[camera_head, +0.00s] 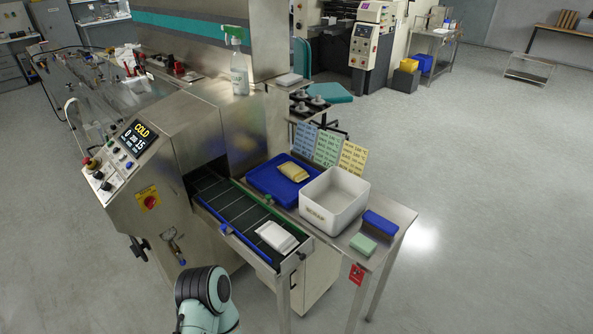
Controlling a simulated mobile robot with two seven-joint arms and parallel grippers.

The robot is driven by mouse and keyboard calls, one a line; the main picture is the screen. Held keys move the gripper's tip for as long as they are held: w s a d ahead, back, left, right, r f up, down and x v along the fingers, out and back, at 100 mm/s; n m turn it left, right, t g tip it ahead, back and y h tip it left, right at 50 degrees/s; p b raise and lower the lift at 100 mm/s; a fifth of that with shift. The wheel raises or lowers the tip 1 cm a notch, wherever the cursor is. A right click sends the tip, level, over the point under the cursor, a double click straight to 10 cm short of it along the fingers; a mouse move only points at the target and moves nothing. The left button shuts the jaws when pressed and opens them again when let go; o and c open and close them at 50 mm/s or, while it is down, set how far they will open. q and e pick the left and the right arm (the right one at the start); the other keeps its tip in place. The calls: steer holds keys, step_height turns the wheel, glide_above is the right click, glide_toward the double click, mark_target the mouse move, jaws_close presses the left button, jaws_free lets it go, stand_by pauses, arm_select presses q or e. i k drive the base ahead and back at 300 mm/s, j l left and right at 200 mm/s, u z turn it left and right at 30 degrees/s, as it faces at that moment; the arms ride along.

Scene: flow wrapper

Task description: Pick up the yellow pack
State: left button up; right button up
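The yellow pack (294,172) lies in the blue tray (262,180) on the steel side table, behind the conveyor. It looks flat and nothing covers it. Part of one of my arms, pale green and black, shows at the bottom edge left of the middle, well apart from the pack. Neither of my grippers is in view.
A white pack (278,237) lies at the near end of the dark conveyor (228,205). A white bin (316,214) stands right of the tray. A blue block (380,222) and a green block (362,245) lie right of it. Cards (328,147) stand behind the tray.

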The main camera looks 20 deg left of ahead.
mark_target(290, 169)
steer(key=i+l+z, duration=0.15)
steer(key=l, duration=0.25)
steer(key=i+l+z, duration=0.1)
steer(key=l, duration=0.35)
steer(key=i+l+z, duration=0.15)
steer(key=i+l, duration=0.2)
steer(key=i+l+z, duration=0.1)
steer(key=l, duration=0.25)
steer(key=i+l, duration=0.2)
steer(key=i, duration=0.3)
steer(key=i+l+z, duration=0.1)
steer(key=i, duration=0.45)
steer(key=i+l, duration=0.2)
steer(key=i, duration=0.3)
steer(key=i+u, duration=0.5)
steer(key=i, duration=0.2)
steer(key=i+l+u, duration=0.25)
steer(key=i+u, duration=0.2)
steer(key=i, duration=0.2)
steer(key=i+j+u, duration=0.15)
steer(key=i+u, duration=0.6)
steer(key=u, duration=0.15)
steer(key=i+l+u, duration=0.15)
steer(key=i+u, duration=0.6)
steer(key=u, duration=0.15)
steer(key=i+l+u, duration=0.15)
steer(key=i+u, duration=0.25)
steer(key=i+l+u, duration=0.15)
steer(key=u, duration=0.3)
